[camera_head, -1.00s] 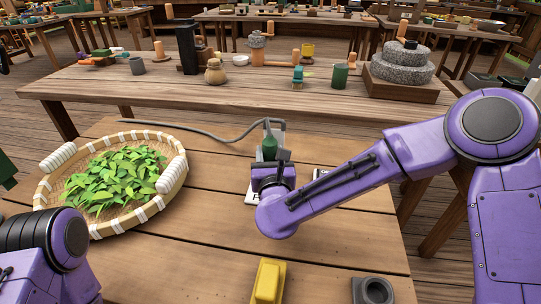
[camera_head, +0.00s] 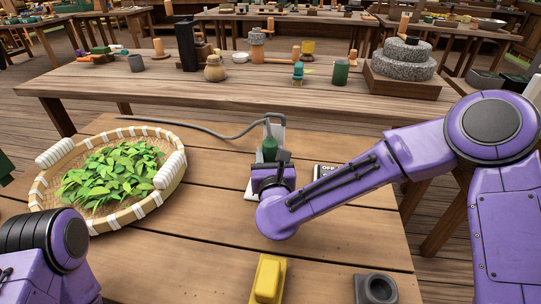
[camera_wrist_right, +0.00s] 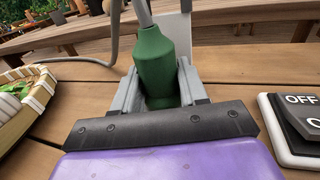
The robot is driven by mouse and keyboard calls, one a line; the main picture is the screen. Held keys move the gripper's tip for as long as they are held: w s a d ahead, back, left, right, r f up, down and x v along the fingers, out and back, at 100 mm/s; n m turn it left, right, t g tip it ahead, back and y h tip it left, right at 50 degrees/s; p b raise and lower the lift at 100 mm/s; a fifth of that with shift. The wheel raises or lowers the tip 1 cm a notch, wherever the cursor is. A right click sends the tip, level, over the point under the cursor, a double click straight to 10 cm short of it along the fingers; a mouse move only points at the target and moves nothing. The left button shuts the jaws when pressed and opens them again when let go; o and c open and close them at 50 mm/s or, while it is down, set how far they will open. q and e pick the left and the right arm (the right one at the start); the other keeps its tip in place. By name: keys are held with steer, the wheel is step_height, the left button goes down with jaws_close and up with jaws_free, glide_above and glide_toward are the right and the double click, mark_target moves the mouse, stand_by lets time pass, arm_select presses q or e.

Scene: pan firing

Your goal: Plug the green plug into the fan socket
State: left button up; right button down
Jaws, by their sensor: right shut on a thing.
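The green plug (camera_head: 270,147) is held upright in my right gripper (camera_head: 271,160), with its grey cable rising from the top. In the right wrist view the green plug (camera_wrist_right: 156,65) sits between the two grey fingers of my right gripper (camera_wrist_right: 158,85), which is shut on it. A grey-white upright plate (camera_head: 278,126) stands just behind the plug. A pale base shows beside the gripper. The plug's lower end and the socket opening are hidden by the gripper, so I cannot tell whether the plug is in. My left arm shows at the lower left, but its gripper is out of frame.
A woven basket (camera_head: 41,190) of green leaves (camera_head: 115,174) stands on the left. An OFF-marked switch (camera_head: 325,171) lies right of the gripper. A yellow block (camera_head: 267,278) and a grey round-holed block (camera_head: 376,289) are at the front. The grey cable (camera_head: 190,132) runs left behind.

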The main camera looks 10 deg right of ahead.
steer(key=shift+f, duration=0.2)
steer(key=c, duration=0.5)
jaws_free()
steer(key=shift+r, duration=0.1)
steer(key=shift+r, duration=0.1)
step_height(320, 180, up, 3)
steer(key=shift+f, duration=0.2)
steer(key=s+r, duration=0.1)
steer(key=r, duration=0.1)
steer(key=s+r, duration=0.2)
steer(key=s+a+r+p, duration=0.1)
steer(key=r, duration=0.1)
steer(key=shift+s, duration=0.25)
steer(key=s+r, duration=0.1)
steer(key=s, duration=0.2)
steer(key=s+a+r, duration=0.1)
steer(key=s, duration=0.2)
steer(key=s+r, duration=0.2)
steer(key=s, duration=0.1)
steer(key=shift+s+a+r, duration=0.1)
steer(key=shift+s+a, duration=0.05)
steer(key=shift+a, duration=0.25)
